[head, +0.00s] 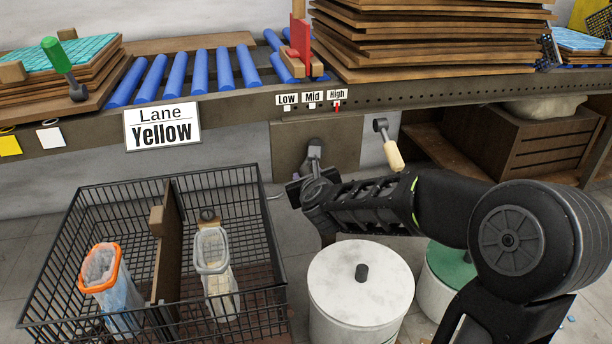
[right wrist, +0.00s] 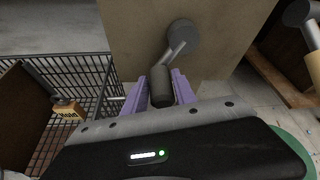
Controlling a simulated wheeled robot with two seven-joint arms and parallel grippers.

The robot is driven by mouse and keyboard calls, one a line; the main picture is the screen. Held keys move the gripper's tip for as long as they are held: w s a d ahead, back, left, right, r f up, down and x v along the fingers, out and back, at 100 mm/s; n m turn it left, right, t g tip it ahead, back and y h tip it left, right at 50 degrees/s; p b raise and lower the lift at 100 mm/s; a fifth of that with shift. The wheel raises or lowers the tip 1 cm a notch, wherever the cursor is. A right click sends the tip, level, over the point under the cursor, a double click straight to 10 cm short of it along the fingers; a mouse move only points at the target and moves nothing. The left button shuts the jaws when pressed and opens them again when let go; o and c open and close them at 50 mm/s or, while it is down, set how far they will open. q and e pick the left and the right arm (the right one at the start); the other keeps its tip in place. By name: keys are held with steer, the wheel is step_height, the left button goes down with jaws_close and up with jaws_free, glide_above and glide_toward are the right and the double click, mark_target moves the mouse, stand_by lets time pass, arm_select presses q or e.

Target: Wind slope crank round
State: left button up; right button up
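A grey crank (head: 314,150) with a dark handle sits on the brown panel below the conveyor. It also shows in the right wrist view (right wrist: 180,42), where its dark handle (right wrist: 161,88) lies between the purple fingers. My right gripper (head: 308,188) is at this handle, with the fingers (right wrist: 162,90) close on both sides of it. A second crank (head: 391,146) with a pale wooden handle hangs to the right. A scale reads Low (head: 288,99), Mid (head: 312,97) and High (head: 337,95), with a red pointer (head: 337,107) under High. My left gripper is out of view.
A wire basket (head: 90,190) with a divider stands left of the crank. A white lidded drum (head: 361,282) and a green-lidded drum (head: 450,263) stand below my right arm. A Lane Yellow sign (head: 162,126) hangs on the conveyor edge.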

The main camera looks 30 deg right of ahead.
steer(key=o, duration=0.4)
steer(key=shift+r, duration=0.1)
steer(key=p+v, duration=0.2)
steer(key=v, duration=0.5)
steer(key=shift+s+a+p, duration=0.15)
steer(key=shift+s+p, duration=0.2)
